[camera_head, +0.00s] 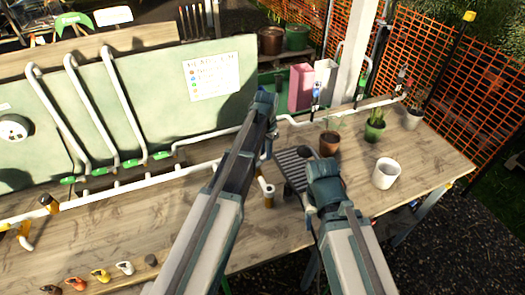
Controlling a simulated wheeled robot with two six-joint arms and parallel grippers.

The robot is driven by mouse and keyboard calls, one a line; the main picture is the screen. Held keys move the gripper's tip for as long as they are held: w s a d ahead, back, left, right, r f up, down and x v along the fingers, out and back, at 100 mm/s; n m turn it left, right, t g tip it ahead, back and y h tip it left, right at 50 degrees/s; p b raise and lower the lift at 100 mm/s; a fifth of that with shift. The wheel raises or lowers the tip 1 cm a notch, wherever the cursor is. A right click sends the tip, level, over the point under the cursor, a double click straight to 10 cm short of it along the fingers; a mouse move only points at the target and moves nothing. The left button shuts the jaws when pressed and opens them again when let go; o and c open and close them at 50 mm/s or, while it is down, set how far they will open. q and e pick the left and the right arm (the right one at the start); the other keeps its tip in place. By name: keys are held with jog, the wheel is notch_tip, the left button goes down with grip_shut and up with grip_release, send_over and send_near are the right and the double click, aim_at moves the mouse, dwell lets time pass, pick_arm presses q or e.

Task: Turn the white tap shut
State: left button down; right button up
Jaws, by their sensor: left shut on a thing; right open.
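My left gripper (267,148) is at the white pipe run (225,133) in the middle of the bench, beside the green panel. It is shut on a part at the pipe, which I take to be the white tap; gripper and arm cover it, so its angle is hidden. A short white fitting with an amber lower part (268,200) stands just right of my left forearm. My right gripper (316,200) is open, low over the bench beside the dark ribbed tray (291,160), its fingers largely hidden by its wrist.
Several green valves (130,163) sit along the pipes to the left. Coloured pieces (100,275) line the front left. A terracotta pot (329,143), a plant pot (375,131) and a white pot (386,173) stand to the right. Orange netting (440,75) rises behind.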

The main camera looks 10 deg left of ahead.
pick_arm(q)
jog(key=m, duration=0.1)
jog(key=s+d+m, duration=0.1)
jog(key=m, duration=0.3)
jog(key=shift+s+d, duration=0.3)
jog(key=shift+d, duration=0.1)
jog(key=shift+s+m, duration=0.1)
jog(key=shift+m, duration=0.3)
jog(key=c, duration=0.8)
grip_release()
jog(key=shift+o, duration=0.2)
jog(key=shift+r, duration=0.1)
notch_tip(320, 180, up, 14)
jog(key=p, duration=1.3)
jog(key=shift+p, duration=0.4)
jog(key=shift+f, duration=0.2)
